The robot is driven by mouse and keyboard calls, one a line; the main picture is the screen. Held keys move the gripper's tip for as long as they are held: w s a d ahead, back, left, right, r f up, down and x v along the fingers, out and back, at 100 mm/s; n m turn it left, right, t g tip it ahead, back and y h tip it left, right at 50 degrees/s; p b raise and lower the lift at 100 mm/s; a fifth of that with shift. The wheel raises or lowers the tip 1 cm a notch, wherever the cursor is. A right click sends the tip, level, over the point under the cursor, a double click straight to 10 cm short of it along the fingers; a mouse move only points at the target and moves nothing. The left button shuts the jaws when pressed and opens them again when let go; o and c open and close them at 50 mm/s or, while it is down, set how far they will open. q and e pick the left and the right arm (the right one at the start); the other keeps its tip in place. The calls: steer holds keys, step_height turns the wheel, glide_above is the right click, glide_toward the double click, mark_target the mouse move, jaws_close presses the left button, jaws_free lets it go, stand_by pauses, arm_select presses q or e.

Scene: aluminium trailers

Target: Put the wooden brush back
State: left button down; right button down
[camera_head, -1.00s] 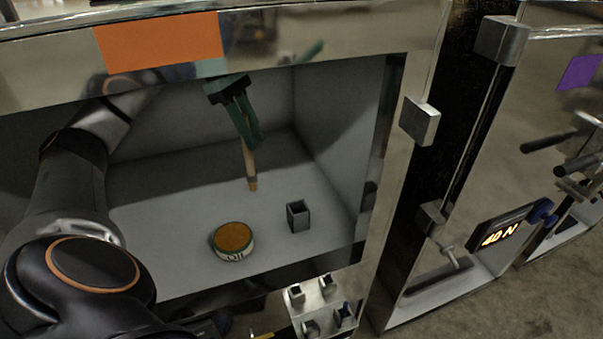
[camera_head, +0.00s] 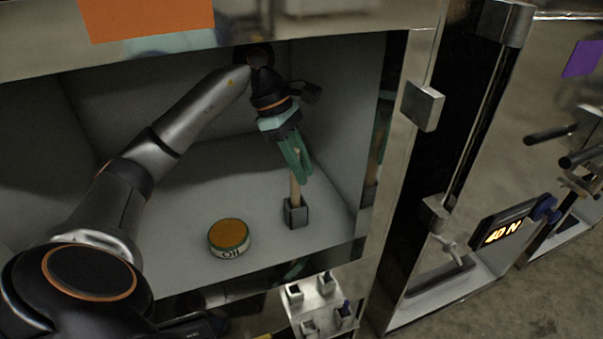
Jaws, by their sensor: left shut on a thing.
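My left gripper (camera_head: 301,163) is inside the open compartment, with its green fingers pointing down and shut on the wooden brush (camera_head: 295,188). The brush is a thin light-wood stick, nearly upright, and its upper part is hidden between the fingers. My right gripper is not in view.
A round oil tin (camera_head: 229,236) with an orange top stands left of the holder. The compartment's right wall and steel door frame (camera_head: 395,150) are close to the gripper. A metal rack (camera_head: 322,304) with small square sockets is below the front edge. The compartment floor at left is clear.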

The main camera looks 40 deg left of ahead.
arm_select(q)
steer(key=shift+f, duration=0.25)
steer(key=c, duration=0.8)
jaws_free()
steer(key=shift+o, duration=0.2)
steer(key=shift+r, duration=0.1)
steer(key=p+v, duration=0.2)
steer(key=v, duration=0.4)
steer(key=shift+a+r+p, duration=0.1)
steer(key=shift+r+p, duration=0.1)
steer(key=shift+p, duration=0.1)
steer(key=shift+a+r, duration=0.25)
steer(key=shift+r, duration=0.2)
